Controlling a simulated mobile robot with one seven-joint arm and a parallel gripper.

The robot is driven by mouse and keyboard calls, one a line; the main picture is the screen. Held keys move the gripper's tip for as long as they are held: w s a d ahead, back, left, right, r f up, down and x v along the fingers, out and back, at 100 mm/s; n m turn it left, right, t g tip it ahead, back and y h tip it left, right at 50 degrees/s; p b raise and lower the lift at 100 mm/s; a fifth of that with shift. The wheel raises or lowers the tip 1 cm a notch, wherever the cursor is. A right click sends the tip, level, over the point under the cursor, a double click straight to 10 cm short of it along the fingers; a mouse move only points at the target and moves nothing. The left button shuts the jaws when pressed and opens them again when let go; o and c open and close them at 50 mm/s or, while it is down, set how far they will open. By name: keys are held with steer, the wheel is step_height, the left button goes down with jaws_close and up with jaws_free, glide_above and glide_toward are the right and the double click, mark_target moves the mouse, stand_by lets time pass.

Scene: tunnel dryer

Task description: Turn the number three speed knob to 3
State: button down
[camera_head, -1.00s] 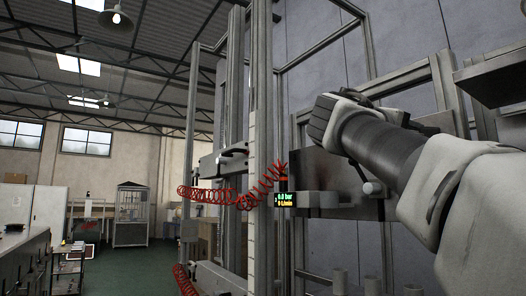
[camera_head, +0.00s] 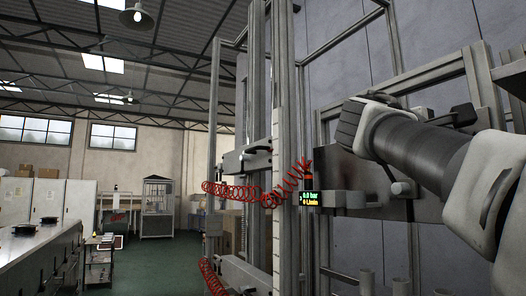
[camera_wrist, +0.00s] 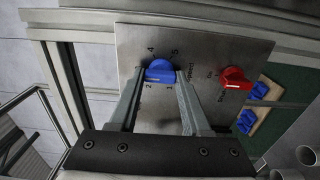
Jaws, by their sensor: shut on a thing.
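In the wrist view, a blue speed knob (camera_wrist: 160,69) sits on a grey metal plate (camera_wrist: 205,55) with printed numbers around it. I can read 4, 5, 2 and 1; the 3 is hidden or too small to make out. My gripper (camera_wrist: 160,75) has one finger on each side of the blue knob and is shut on it. The knob's exact pointer setting is not clear. In the head view my arm reaches toward a grey panel (camera_head: 345,185), and the gripper and knob are hidden.
A red knob (camera_wrist: 235,78) is to the right on the same plate. Further right are blue pieces (camera_wrist: 258,90) on a wooden board. Metal frame bars surround the panel. In the head view, red coiled hoses (camera_head: 230,190) and a small display (camera_head: 310,198) are left of my arm.

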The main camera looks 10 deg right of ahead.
steer(key=shift+c, duration=1.8)
jaws_free()
steer(key=shift+a, duration=0.15)
